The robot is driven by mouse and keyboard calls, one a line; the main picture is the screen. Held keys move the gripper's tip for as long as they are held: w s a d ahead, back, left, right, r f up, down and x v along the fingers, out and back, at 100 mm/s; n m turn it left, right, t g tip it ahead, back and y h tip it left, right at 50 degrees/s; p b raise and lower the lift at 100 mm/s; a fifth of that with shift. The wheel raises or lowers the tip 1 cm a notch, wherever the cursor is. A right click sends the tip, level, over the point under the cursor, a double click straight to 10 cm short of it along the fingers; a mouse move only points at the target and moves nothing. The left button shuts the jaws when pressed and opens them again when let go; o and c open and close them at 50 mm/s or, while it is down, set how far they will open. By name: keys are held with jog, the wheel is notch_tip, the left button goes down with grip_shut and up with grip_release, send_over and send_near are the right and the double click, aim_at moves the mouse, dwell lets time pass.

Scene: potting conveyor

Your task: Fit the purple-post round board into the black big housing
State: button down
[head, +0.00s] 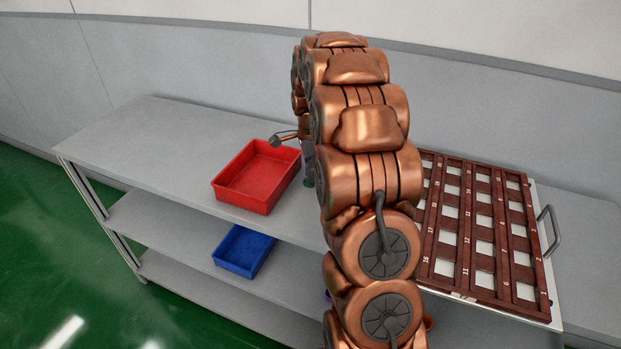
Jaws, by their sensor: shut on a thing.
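My gripper (308,163) shows only in part, at the left edge of my arm, beside the right side of the red bin. It points down and is shut on a small green piece (309,183), of which only a sliver shows. Whether this is the purple-post round board cannot be told, as my arm hides most of it and no purple post shows there. The black big housing cannot be made out in this view.
An empty red bin (228,196) stands on the grey bench top (150,135). A blue bin (240,268) sits on the shelf below. A dark red tray with numbered compartments (445,270) lies on the right, beside a metal handle (549,228). The bench's left end is clear.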

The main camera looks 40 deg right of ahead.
jog(key=shift+r, duration=0.1)
jog(key=shift+r+b, duration=0.65)
jog(key=shift+r, duration=0.9)
jog(key=shift+s+a+r, duration=0.1)
jog(key=shift+s+r, duration=0.05)
jog(key=s+a+b, duration=0.1)
jog(key=s+a, duration=0.2)
jog(key=s, duration=0.1)
jog(key=s+a+r+b, duration=0.1)
jog(key=s+a+b, duration=0.1)
jog(key=s+a, duration=0.1)
jog(key=s+a+b, duration=0.1)
jog(key=s+a, duration=0.2)
jog(key=s, duration=0.2)
jog(key=shift+s+a+r, duration=0.2)
jog(key=shift+s+a, duration=0.05)
